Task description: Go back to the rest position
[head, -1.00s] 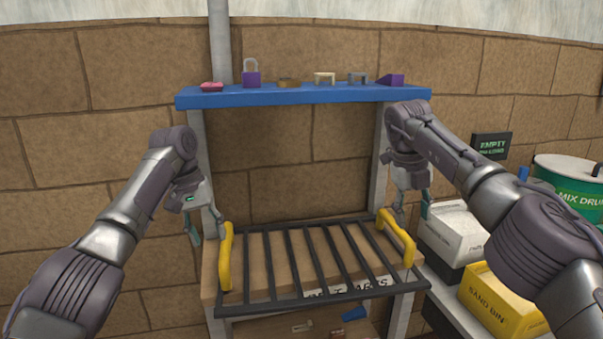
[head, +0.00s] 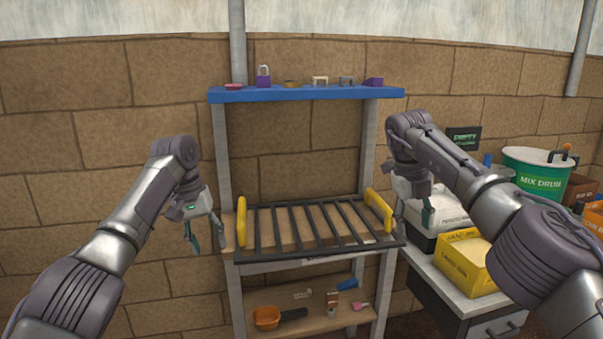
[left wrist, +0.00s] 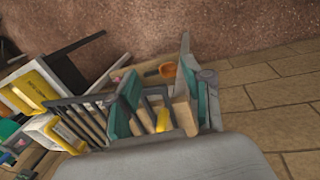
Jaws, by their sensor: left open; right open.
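My left gripper (head: 207,236) is open and empty, hanging in front of the stand's left side. In the left wrist view its fingers (left wrist: 155,100) are spread, with the rack and a yellow handle seen between and behind them. My right gripper (head: 418,214) points down at the right of the rack, open; its far finger is partly hidden by my arm. The black rack (head: 330,228) with a yellow left handle (head: 241,222) and a yellow right handle (head: 379,210) lies on the stand's wooden shelf. Neither gripper appears to hold anything.
A blue shelf (head: 300,95) on top carries several small objects, including a purple padlock (head: 264,77). A lower shelf (head: 330,320) holds an orange scoop (head: 267,318) and small tools.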

